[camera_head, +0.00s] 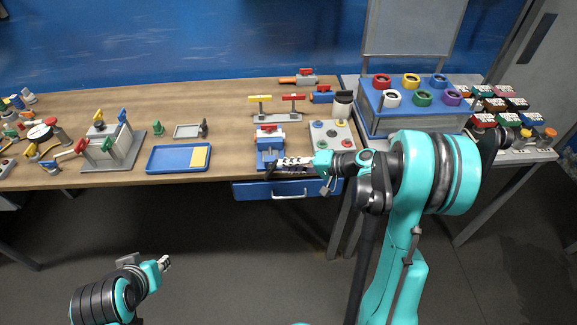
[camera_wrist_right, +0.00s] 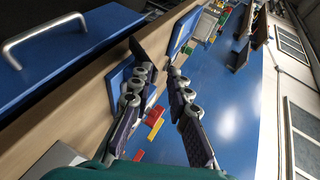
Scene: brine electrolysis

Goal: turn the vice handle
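The blue vice (camera_head: 269,146) stands at the table's front edge in the head view, with a grey block and a red part on top. My right gripper (camera_head: 285,162) is just in front of it, reaching in from the right. My left gripper (camera_head: 164,263) is low at the left, away from the table, too small to read.
A blue drawer with a metal handle (camera_head: 289,195) is below the vice. A panel with coloured knobs (camera_head: 331,134) stands right of the vice. A blue tray (camera_head: 178,158) lies to the left. A blue box with coloured rings (camera_head: 416,122) is at the right.

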